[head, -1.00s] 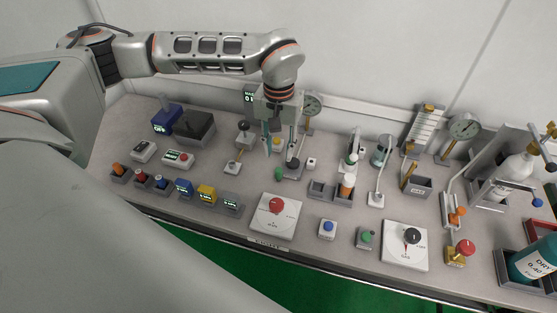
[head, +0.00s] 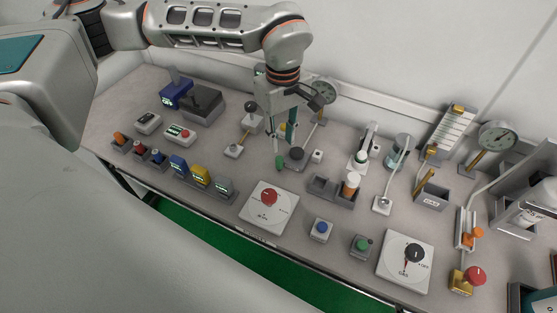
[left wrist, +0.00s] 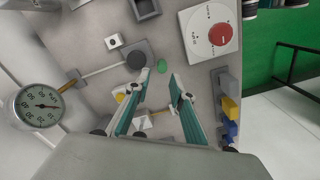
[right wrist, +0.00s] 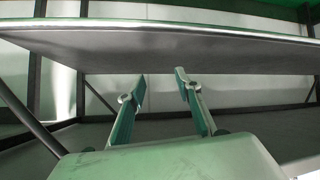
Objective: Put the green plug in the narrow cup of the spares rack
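The small green plug (head: 279,163) stands on the bench just beyond my left gripper (head: 282,146). In the left wrist view the plug (left wrist: 161,66) shows past the gap between the fingertips of the left gripper (left wrist: 158,84), which is open and empty. I see no contact with the plug. A low grey rack (head: 338,199) has an open compartment and one holding an orange, white-topped bottle. Another grey row (head: 132,156) holds orange, red and blue plugs. I cannot tell which is the spares rack. My right gripper (right wrist: 162,88) is open and empty below the bench edge.
A white panel with a red knob (head: 269,197) lies in front of the plug. A round dark-topped base (head: 295,157) stands close to its right. A dial gauge (head: 324,91) is behind. Blue, yellow and grey blocks (head: 200,177) stand to the left.

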